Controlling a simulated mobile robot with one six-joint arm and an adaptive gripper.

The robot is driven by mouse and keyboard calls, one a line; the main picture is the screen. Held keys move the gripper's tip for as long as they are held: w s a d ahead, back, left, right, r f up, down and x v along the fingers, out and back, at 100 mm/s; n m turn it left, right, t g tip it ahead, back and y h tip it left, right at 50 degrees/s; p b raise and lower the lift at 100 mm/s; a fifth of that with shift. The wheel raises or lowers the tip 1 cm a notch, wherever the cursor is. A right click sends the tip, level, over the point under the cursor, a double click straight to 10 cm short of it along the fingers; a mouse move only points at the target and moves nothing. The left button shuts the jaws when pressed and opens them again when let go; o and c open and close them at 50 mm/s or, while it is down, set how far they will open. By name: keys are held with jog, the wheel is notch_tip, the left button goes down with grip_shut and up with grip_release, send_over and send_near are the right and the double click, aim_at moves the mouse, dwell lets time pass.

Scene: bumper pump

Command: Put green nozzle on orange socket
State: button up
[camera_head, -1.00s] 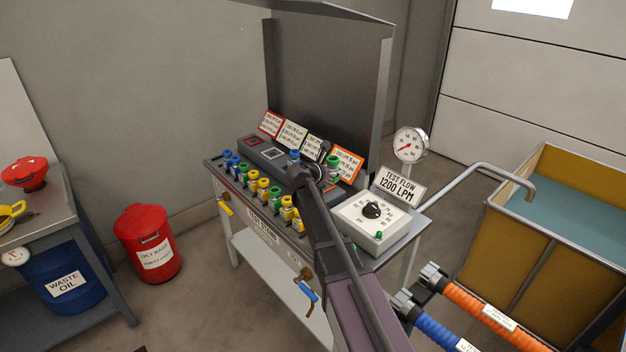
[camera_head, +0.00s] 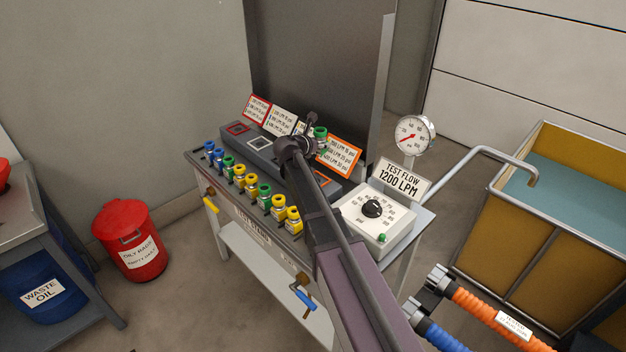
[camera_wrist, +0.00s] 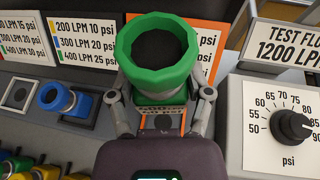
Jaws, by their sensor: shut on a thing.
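The green nozzle (camera_wrist: 158,83) is in my gripper (camera_wrist: 160,96). In the wrist view its round open end faces the camera, with a finger on each side. In the head view the nozzle (camera_head: 320,132) shows beyond the wrist, above the sloped dark rack. The orange-bordered sign (camera_head: 339,155) stands behind the rack's right end. In the wrist view an orange edge (camera_wrist: 133,130) and a small printed label show below the nozzle. The orange socket is mostly hidden by the nozzle and my arm, so I cannot tell whether they touch.
A blue nozzle (camera_wrist: 57,98) stands on the rack left of my gripper. Several blue, green and yellow nozzles (camera_head: 239,175) line the bench's front edge. The psi dial box (camera_head: 377,214) and test flow sign (camera_head: 398,184) are close on the right. A tall grey panel (camera_head: 320,70) rises behind.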

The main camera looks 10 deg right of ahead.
jog(key=shift+a, duration=0.15)
jog(key=shift+s+a+f, duration=0.2)
jog(key=shift+a, duration=0.1)
jog(key=s+a+f+m+g+h+b, duration=0.1)
jog(key=s+a+f+b, duration=0.2)
jog(key=s+a, duration=0.2)
jog(key=s+a+f+m+b, duration=0.1)
jog(key=s+a+f+b, duration=0.2)
jog(key=s+a, duration=0.2)
jog(key=a, duration=0.3)
jog(key=shift+s+g+h+b, duration=0.3)
jog(key=shift+s+g+h, duration=0.1)
jog(key=w+d, duration=0.3)
jog(key=w+d+f+b, duration=0.1)
jog(key=w+d, duration=0.2)
jog(key=d, duration=0.1)
jog(key=w+d, duration=0.3)
jog(key=d, duration=0.1)
jog(key=shift+w+d+f, duration=0.1)
jog(key=shift+d+f, duration=0.1)
jog(key=shift+f, duration=0.05)
